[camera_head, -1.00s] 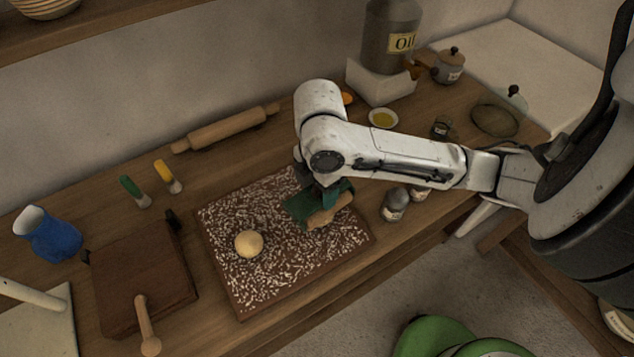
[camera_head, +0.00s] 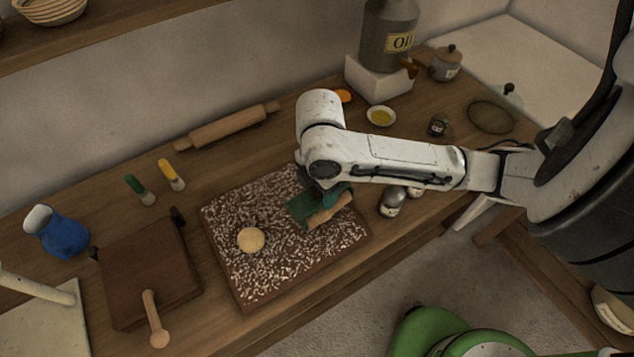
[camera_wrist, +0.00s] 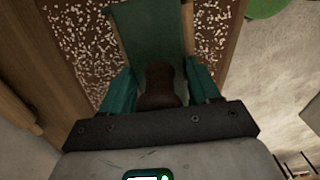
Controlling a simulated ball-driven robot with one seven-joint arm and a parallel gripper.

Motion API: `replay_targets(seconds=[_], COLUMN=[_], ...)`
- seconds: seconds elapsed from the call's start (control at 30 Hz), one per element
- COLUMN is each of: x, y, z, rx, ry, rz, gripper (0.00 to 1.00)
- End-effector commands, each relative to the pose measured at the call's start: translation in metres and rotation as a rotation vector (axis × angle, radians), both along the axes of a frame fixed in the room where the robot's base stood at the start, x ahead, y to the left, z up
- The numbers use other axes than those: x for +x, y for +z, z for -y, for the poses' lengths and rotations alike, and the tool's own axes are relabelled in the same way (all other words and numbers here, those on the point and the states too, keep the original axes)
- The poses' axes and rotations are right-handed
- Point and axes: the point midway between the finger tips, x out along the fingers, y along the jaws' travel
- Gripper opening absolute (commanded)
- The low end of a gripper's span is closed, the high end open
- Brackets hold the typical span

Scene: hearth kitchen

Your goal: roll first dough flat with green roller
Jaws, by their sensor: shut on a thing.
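My gripper (camera_head: 326,187) is low over the right part of the speckled, floured board (camera_head: 236,285). In the wrist view my gripper's teal fingers (camera_wrist: 160,88) are closed on the dark brown handle of the green roller (camera_wrist: 155,35). The roller's green barrel also shows in the head view (camera_head: 298,207), down at the board and partly hidden by my gripper. A tan piece, seemingly dough (camera_head: 330,212), shows along the roller's front edge; most of it is hidden, so its thickness is unclear. A round pale dough ball (camera_head: 250,240) sits apart on the board's left half.
A wooden rolling pin (camera_head: 226,127) lies at the back. Green-handled (camera_head: 136,186) and yellow-handled (camera_head: 171,174) tools, a blue jug (camera_head: 62,236) and a brown box (camera_head: 150,272) are left of the board. Small jars (camera_head: 392,201) stand close right of my gripper.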

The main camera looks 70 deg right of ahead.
Motion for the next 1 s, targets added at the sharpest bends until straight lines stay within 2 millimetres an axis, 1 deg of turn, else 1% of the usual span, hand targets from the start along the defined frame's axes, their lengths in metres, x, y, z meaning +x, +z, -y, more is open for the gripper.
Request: replay_targets(seconds=[0.17, 0.37, 0.6, 1.0], x=[-0.004, 0.003, 0.011, -0.005], y=[0.001, 0.001, -0.003, -0.002], z=[-0.002, 0.001, 0.005, -0.002], rx=[0.001, 0.000, 0.000, 0.000], ry=[0.001, 0.000, 0.000, 0.000], rz=[0.000, 0.001, 0.001, 0.001], gripper=[0.02, 0.02, 0.02, 0.02])
